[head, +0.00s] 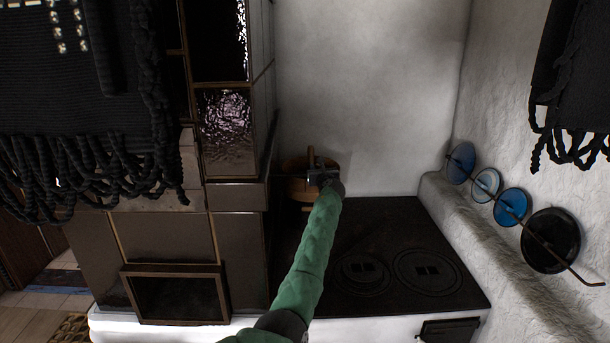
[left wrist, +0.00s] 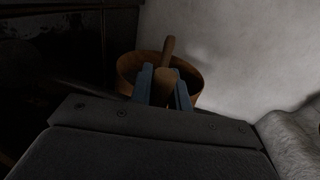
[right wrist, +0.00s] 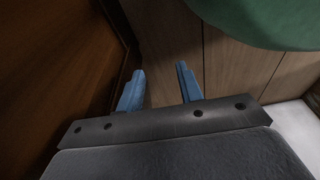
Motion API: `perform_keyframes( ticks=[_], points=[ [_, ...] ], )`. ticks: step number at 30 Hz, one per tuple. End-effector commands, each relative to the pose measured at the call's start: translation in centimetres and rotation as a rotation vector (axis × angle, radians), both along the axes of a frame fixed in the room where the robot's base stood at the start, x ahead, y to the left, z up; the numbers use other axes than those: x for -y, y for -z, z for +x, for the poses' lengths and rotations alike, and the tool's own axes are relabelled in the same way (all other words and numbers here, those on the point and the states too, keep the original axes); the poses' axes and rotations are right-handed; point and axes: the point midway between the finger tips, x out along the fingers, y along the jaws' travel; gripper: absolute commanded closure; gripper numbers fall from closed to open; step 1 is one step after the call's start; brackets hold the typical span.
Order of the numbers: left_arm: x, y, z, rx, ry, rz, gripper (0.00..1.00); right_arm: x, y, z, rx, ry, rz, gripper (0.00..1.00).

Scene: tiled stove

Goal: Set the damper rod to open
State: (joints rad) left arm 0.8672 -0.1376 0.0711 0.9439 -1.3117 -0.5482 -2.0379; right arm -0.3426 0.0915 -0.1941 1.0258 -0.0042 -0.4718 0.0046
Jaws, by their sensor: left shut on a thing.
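My left gripper (head: 322,176) is at the stove's right side, in front of a wooden bucket (head: 292,190). In the left wrist view its two blue fingers (left wrist: 164,88) are shut on a wooden handle (left wrist: 168,47), whose upper end sticks up above them. The bucket (left wrist: 127,70) shows behind. I cannot tell for sure whether this handle belongs to the damper rod; no rod shows clearly, and the gripper hides the lower part. My right gripper (right wrist: 158,86) is open and empty, low down near brown wooden panels, and is not in the head view.
The dark tiled stove (head: 240,240) stands left of my arm. A black cooktop (head: 390,225) with round plates lies to its right. Blue and black lids (head: 511,207) hang on the right wall. Dark fringed cloths (head: 80,110) hang at upper left and upper right.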

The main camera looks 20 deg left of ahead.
Motion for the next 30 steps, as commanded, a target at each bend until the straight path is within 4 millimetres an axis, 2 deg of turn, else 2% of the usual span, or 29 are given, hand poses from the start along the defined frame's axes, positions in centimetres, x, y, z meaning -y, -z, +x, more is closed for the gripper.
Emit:
perform_keyframes(
  ticks=[11,12,15,25,30],
  points=[
    [0.4,0.1,0.1,-0.001,-0.002,0.000,1.00,-0.1,-0.2,0.4,0.002,0.001,0.000,0.64],
    [0.4,0.1,0.1,-0.001,-0.002,0.000,0.76,0.0,-0.2,0.4,0.002,0.000,-0.001,0.64],
    [0.4,0.1,0.1,-0.001,-0.002,0.000,0.60,0.0,-0.2,0.4,0.002,0.001,0.000,0.64],
    [0.5,0.1,-0.1,-0.001,-0.002,0.000,0.60,0.2,-0.1,0.6,0.003,0.001,-0.002,0.64],
    [1.2,0.3,-1.4,0.000,-0.002,0.000,0.60,0.1,-0.1,0.9,0.000,0.001,-0.002,0.64]
  ],
)
